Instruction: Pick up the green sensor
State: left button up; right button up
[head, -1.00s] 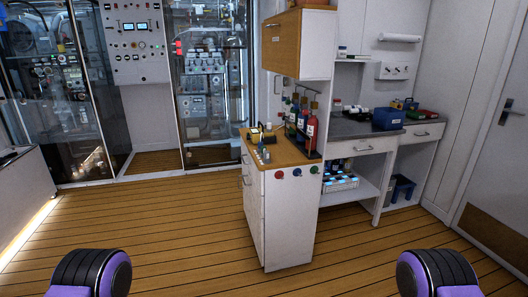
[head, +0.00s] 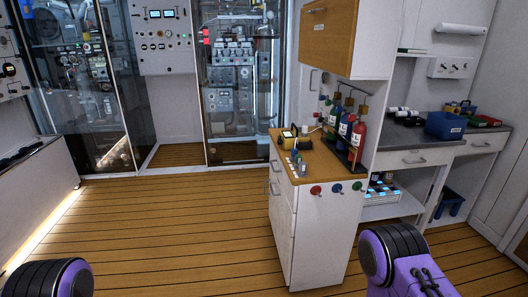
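I cannot pick out the green sensor for certain in the head view. A cabinet with a wooden top (head: 322,166) stands right of centre. On its left part are a small yellow-and-black device (head: 288,139) and some small upright items (head: 298,165), too small to make out. A small green round piece (head: 357,186) is on the cabinet's white end face, beside a blue one (head: 337,188) and a red one (head: 315,190). Only purple and black parts of my arms show at the lower left and lower right. Neither gripper is in view.
Blue and red bottles (head: 357,141) stand in a rack at the cabinet top's right, under a wooden wall cupboard (head: 326,38). A grey counter with a blue bin (head: 446,125) is farther right. Glass-fronted equipment cabinets line the back. The plank floor (head: 170,225) at left and centre is clear.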

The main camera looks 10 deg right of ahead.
aim_at(298, 157)
jog(key=i, duration=0.9)
jog(key=z, duration=0.25)
